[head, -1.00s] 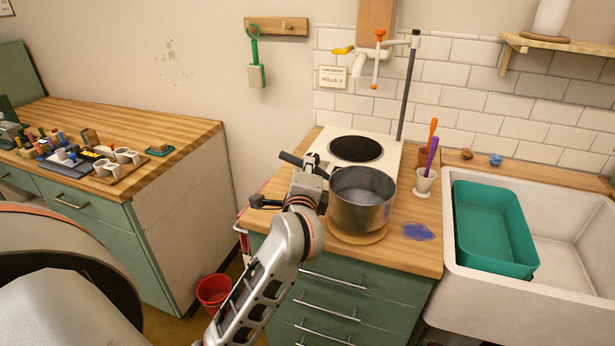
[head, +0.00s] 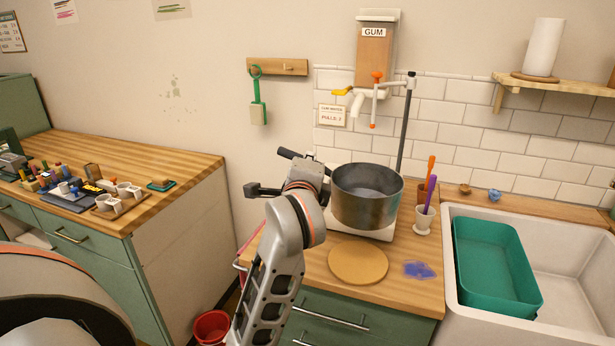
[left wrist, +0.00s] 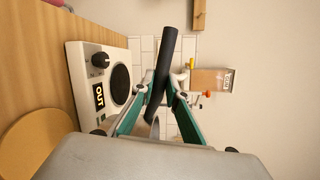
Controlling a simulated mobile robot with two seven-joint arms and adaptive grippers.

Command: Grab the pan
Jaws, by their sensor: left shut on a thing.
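The grey metal pan (head: 362,208) is in the air in the head view, upright, in front of the hotplate and the gum dispenser. Its black handle (head: 290,154) points to the left; the handle also shows in the left wrist view (left wrist: 168,55). My left gripper (head: 308,168) is shut on the handle, and its green-lined fingers (left wrist: 162,92) close around it in the left wrist view. The pan body is mostly hidden in that view. My right gripper is not in view.
A round wooden board (head: 358,263) lies bare on the counter. The white hotplate (left wrist: 88,70) stands behind it, mostly hidden by the pan in the head view. A white cup with brushes (head: 424,219), a blue stain (head: 419,270) and the sink (head: 560,265) are to the right.

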